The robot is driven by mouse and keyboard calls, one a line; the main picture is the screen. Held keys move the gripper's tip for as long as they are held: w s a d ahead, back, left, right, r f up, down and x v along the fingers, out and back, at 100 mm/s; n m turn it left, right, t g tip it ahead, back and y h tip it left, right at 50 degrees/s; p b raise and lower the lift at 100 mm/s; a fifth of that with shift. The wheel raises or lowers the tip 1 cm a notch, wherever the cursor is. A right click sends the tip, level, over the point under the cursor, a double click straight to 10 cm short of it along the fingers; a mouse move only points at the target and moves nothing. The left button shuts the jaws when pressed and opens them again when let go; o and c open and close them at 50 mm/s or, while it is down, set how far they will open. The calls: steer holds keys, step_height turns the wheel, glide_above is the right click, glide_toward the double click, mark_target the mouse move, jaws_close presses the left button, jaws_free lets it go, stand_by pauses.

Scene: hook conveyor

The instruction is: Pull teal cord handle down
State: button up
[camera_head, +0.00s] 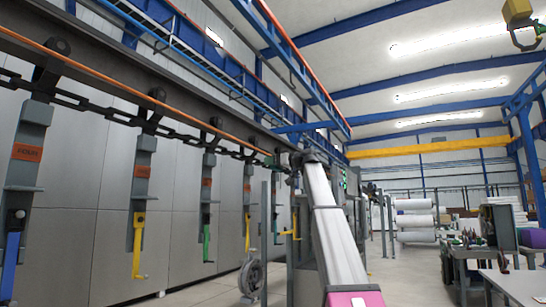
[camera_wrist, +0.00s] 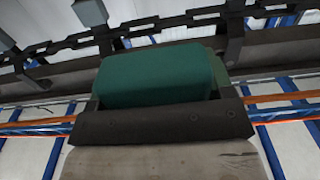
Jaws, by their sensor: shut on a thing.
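The teal handle (camera_wrist: 155,75) is a rounded block that fills the upper middle of the wrist view. My gripper (camera_wrist: 152,108) is shut on it, with a dark bar of the gripper across the handle's lower edge. In the head view my gripper (camera_head: 296,158) is small and dark at the top of my raised white arm, close to the overhead chain line. A small teal-green piece (camera_head: 272,160) shows just left of it. The cord itself cannot be made out.
A chain conveyor (camera_head: 125,115) runs overhead along grey wall panels. Hangers with orange labels carry yellow (camera_head: 139,245), blue (camera_head: 11,262) and green (camera_head: 206,243) hooks. An orange cord (camera_head: 100,78) runs along the rail. A workbench (camera_head: 478,258) stands at the right.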

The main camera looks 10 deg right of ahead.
steer(key=shift+f, duration=0.55)
steer(key=o, duration=1.3)
steer(key=shift+d, duration=0.1)
steer(key=v, duration=1)
steer(key=shift+s+d, duration=0.25)
